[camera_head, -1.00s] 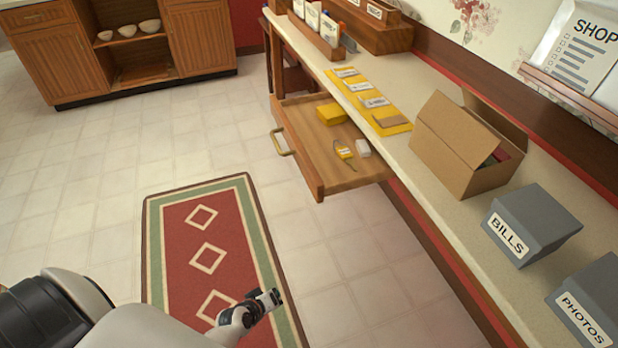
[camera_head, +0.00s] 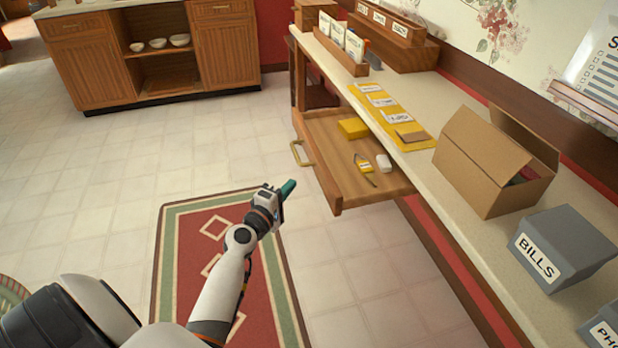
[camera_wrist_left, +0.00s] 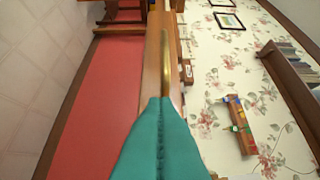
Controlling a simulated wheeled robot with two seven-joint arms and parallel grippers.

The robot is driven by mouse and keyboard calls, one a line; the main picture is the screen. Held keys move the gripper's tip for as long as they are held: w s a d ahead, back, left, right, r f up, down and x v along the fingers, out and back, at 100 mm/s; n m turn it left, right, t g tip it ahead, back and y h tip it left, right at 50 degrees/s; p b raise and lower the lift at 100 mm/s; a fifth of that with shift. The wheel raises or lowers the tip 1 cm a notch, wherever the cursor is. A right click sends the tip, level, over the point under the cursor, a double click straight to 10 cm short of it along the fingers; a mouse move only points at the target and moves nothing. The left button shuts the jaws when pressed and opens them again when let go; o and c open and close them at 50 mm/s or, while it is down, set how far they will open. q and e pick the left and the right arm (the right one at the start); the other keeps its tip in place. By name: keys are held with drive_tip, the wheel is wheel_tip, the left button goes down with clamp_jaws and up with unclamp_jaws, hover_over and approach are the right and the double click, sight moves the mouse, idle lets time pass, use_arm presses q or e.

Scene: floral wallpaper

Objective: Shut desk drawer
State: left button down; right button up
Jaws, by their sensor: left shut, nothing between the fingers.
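The wooden desk drawer (camera_head: 338,177) stands pulled out under the desk top in the head view. It holds a yellow block, a small yellow item and a white item. Its brass handle (camera_head: 302,153) is on the front, at the drawer's left in the picture. My left gripper (camera_head: 289,187) is shut and empty, with teal fingertips, left of the drawer's near corner and apart from it in the picture. In the left wrist view, my shut teal fingers (camera_wrist_left: 160,140) point toward a wooden edge and a brass-coloured bar. My right gripper is not in view.
The desk top (camera_head: 400,150) carries an open cardboard box (camera_head: 485,170), a grey BILLS box (camera_head: 560,250), yellow strips and wooden holders. A red rug (camera_head: 255,270) lies on the floor beside the drawer. A wooden cabinet (camera_head: 85,60) stands at the back; the tiled floor between is clear.

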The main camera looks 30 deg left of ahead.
sight(317, 170)
use_arm(q)
drive_tip(key=w, duration=0.1)
drive_tip(key=w+d, duration=0.1)
drive_tip(key=w, duration=0.3)
drive_tip(key=shift+w+d, duration=0.15)
drive_tip(key=shift+d, duration=0.2)
drive_tip(key=shift+w+d, duration=0.35)
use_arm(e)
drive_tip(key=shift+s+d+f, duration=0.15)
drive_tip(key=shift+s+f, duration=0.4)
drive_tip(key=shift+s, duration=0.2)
